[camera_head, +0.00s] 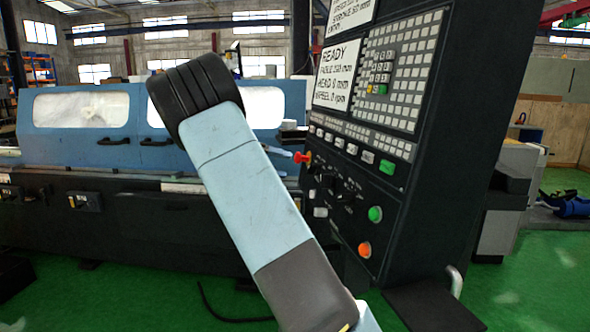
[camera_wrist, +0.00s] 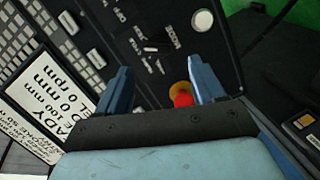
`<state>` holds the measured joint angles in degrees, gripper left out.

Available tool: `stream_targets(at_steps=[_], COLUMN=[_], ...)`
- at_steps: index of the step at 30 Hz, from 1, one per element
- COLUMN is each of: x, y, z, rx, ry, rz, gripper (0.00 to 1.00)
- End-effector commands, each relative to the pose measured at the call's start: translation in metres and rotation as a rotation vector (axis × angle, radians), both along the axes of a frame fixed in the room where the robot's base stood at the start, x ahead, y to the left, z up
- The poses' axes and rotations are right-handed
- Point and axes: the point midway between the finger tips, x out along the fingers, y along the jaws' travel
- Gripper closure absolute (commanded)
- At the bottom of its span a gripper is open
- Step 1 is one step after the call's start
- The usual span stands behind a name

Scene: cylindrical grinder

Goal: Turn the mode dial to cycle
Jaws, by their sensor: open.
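The dark control panel (camera_head: 345,190) of the grinder stands right of my arm. In the wrist view, the panel's white-lettered dial area (camera_wrist: 148,42) lies beyond the fingertips, blurred and tilted. My gripper (camera_wrist: 160,76) is open and empty, its two blue fingers apart. A red button (camera_wrist: 182,94) with an orange-yellow collar shows between the fingers, nearer the right one. In the head view my arm hides most of the gripper.
A red button (camera_head: 302,157) sits at the panel's left edge, close to the gripper. Green (camera_head: 375,214) and orange (camera_head: 364,250) buttons are lower right. A screen (camera_head: 338,75) and keypad (camera_head: 385,75) are above. The blue grinder (camera_head: 85,135) stands behind.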

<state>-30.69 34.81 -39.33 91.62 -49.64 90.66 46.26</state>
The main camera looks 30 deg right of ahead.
Motion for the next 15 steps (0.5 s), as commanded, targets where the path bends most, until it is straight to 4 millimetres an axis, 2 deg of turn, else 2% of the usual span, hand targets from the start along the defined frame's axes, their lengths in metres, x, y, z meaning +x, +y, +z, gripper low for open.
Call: stream_targets(at_steps=[3,6,15], x=[0.009,0.014,0.02], y=[0.02,0.031,0.046], z=[0.005,0.007,0.011], rx=[-0.001,-0.001,0.001], ry=[-0.001,-0.001,0.0], rz=[0.003,0.002,0.001], gripper=[0.31,0.31,0.31])
